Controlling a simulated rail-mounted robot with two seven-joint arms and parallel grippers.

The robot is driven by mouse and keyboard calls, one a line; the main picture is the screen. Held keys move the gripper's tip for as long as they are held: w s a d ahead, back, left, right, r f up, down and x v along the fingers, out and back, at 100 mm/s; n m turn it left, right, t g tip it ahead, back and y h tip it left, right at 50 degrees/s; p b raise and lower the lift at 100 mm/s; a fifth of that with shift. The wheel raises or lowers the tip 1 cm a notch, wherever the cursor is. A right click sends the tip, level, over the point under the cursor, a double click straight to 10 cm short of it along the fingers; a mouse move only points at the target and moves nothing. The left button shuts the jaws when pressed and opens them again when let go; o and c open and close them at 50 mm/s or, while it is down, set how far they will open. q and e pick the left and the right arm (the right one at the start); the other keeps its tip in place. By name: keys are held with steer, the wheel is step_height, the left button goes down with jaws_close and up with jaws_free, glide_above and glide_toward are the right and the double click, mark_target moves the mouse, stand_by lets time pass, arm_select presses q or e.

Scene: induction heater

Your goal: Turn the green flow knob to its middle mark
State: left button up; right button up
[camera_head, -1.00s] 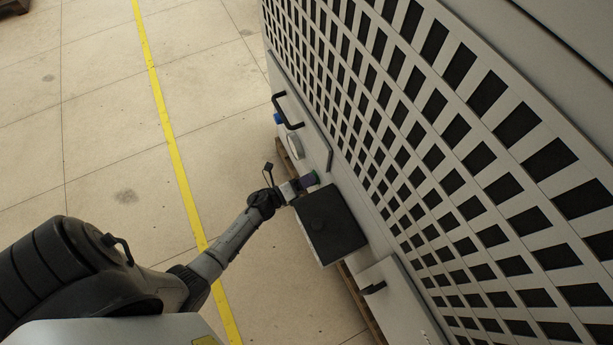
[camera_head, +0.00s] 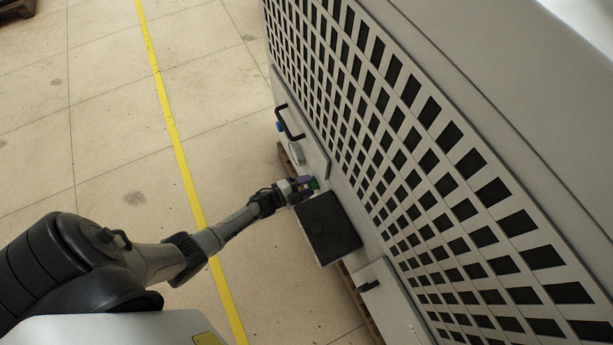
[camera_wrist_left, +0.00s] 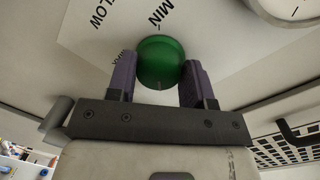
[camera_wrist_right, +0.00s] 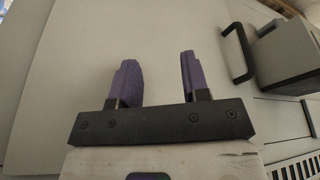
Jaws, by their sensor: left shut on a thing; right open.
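The green flow knob (camera_wrist_left: 160,62) sits on a pale plate printed with "FLOW" and "MIN" in the left wrist view. A short pale mark shows at its lower edge. A third label beside the left finger is partly hidden. My right gripper (camera_wrist_right: 157,75) is open and empty, facing a pale panel.
A dark box (camera_head: 329,228) juts out just below the knob in the head view. A black handle (camera_head: 287,122) and a blue part (camera_head: 279,126) are above it. A round white-rimmed dial (camera_wrist_left: 290,8) is near the left gripper. The floor left of the machine is clear.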

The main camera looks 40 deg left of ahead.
arm_select(q)
steer(key=n, duration=0.2)
steer(key=shift+n+h+p, duration=0.3)
steer(key=n, duration=0.2)
steer(key=shift+f+n+h, duration=0.1)
steer(key=shift+n+h, duration=0.2)
steer(key=shift+n, duration=0.7)
steer(key=o, duration=0.9)
